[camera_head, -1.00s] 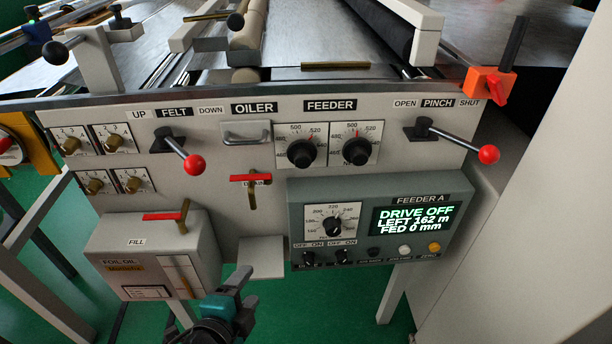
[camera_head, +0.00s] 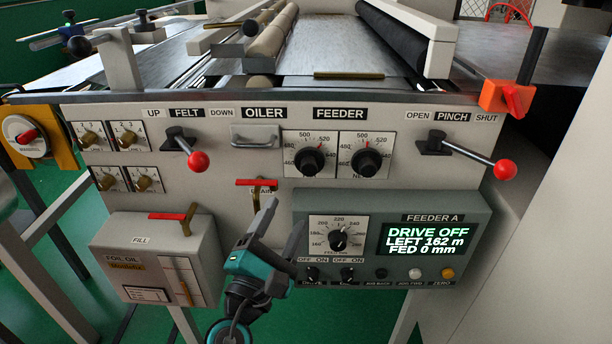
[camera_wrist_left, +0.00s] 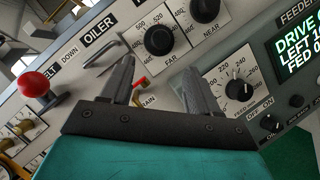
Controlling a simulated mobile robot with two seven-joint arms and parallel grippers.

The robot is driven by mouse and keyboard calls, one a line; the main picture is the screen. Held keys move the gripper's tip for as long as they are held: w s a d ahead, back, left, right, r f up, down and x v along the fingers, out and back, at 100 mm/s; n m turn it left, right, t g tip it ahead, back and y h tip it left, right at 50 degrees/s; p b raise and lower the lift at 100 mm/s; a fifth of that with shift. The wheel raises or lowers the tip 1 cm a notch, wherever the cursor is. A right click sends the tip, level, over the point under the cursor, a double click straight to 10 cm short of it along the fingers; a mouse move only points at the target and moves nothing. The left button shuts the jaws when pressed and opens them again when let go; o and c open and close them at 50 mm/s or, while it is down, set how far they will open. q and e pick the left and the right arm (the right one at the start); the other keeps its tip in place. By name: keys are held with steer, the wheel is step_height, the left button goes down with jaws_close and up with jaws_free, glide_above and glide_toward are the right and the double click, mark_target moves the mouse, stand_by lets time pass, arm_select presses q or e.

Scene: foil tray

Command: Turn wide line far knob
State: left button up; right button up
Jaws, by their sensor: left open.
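The far knob (camera_head: 309,162) is the left of two black round knobs under the FEEDER label. It sits on a white dial plate, and in the wrist view this knob (camera_wrist_left: 159,40) has FAR printed below it. The near knob (camera_head: 366,162) is to its right. My left gripper (camera_head: 283,214) is open and empty, below the far knob and apart from it. In the left wrist view the open fingers (camera_wrist_left: 157,75) point up toward the panel, with the far knob beyond their tips. My right gripper is not in view.
A grey Feeder A box (camera_head: 475,215) with a dial knob, switches and a screen juts out right of my gripper. The red-handled drain valve (camera_head: 257,183) is close by. Red-ball levers (camera_head: 198,161) and (camera_head: 505,169) stick out. A foil oil tank (camera_head: 150,260) is lower left.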

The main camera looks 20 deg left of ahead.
mark_target(307, 171)
arm_select(q)
steer(key=p+x, duration=0.1)
steer(key=x, duration=0.9)
steer(key=shift+w, duration=0.35)
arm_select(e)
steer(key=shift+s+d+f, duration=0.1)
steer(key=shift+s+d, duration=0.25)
arm_select(q)
steer(key=shift+c, duration=0.4)
